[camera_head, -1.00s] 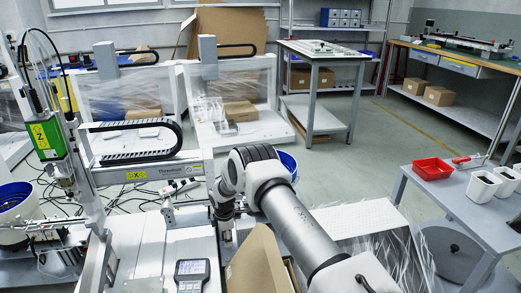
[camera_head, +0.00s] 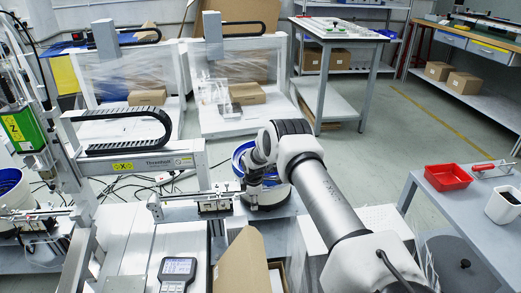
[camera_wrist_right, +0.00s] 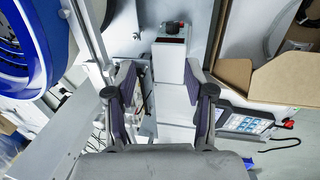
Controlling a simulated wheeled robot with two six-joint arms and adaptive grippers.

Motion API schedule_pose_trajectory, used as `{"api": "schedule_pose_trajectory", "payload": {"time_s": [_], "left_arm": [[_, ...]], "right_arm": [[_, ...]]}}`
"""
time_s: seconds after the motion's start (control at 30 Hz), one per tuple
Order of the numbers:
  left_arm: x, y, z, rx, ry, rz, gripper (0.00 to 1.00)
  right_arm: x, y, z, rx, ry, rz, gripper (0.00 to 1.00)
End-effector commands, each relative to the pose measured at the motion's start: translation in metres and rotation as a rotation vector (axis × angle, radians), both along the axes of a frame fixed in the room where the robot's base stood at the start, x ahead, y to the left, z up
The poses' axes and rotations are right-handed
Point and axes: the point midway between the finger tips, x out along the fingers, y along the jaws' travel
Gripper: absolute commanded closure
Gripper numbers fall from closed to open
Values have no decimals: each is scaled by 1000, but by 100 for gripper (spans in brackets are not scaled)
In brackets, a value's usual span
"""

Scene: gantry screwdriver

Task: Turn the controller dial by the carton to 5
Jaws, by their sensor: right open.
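My right gripper (camera_head: 250,190) hangs above the machine's bench at the end of my right arm. My left gripper is out of view.
A blue-rimmed bowl feeder (camera_head: 240,160) stands behind my right gripper. The gantry beam (camera_head: 140,165) crosses at the left. A side table (camera_head: 450,203) with a red bin (camera_head: 447,177) is at the right. Open floor lies beyond.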

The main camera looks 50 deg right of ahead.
Motion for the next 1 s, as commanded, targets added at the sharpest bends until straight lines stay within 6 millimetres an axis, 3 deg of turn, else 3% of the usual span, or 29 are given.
{"api": "schedule_pose_trajectory", "payload": {"time_s": [0.03,0.27,0.6,0.83,1.0], "left_arm": [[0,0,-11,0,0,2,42],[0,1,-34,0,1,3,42],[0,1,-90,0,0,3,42],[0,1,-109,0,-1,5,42],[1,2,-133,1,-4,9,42]], "right_arm": [[-1,1,-13,1,4,1,46],[-1,1,-35,1,3,1,46],[-1,1,-92,1,3,1,46],[0,0,-113,0,3,1,46],[5,-4,-147,-1,3,-1,46]]}}
